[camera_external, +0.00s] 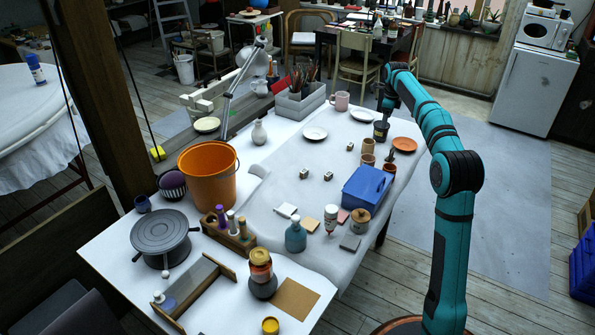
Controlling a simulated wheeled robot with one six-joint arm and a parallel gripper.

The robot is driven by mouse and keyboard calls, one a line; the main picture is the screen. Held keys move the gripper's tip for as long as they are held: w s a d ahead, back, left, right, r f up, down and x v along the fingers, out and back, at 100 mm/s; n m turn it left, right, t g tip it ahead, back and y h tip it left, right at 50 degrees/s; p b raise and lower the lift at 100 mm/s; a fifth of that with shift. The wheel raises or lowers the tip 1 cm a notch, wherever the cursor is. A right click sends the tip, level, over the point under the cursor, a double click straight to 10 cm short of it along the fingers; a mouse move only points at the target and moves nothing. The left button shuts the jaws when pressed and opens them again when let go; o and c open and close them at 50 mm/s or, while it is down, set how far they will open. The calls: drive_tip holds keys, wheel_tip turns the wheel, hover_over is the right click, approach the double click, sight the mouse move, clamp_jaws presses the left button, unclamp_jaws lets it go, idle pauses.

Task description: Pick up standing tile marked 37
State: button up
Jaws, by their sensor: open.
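Several small pale tiles with dark marks stand on the white table cloth: a left tile (304,174) and one close to its right (328,176), another tile (350,146) farther back, and one (323,134) near a white plate. Their marks are too small to read, so I cannot tell which is 37. My gripper (380,108) points down at the table's far right, above or near a dark cup (381,131). It is open. It is apart from the tiles, behind and to the right of them. The fingertips are small and dark.
A blue box (367,188), terracotta cups (368,147) and an orange dish (405,145) stand along the right edge. A pink mug (340,101) and white plates (315,133) stand behind. An orange bucket (208,176) is at left. The cloth around the tiles is mostly clear.

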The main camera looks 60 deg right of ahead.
sight(392, 152)
drive_tip(key=s+d+f+m+y, duration=0.1)
drive_tip(key=s+d+f+m, duration=0.2)
drive_tip(key=d, duration=0.3)
drive_tip(key=shift+g, duration=0.4)
drive_tip(key=f, duration=1.7)
drive_tip(key=shift+s+f, duration=0.25)
drive_tip(key=shift+f, duration=0.15)
drive_tip(key=shift+c, duration=0.3)
drive_tip(key=c, duration=1)
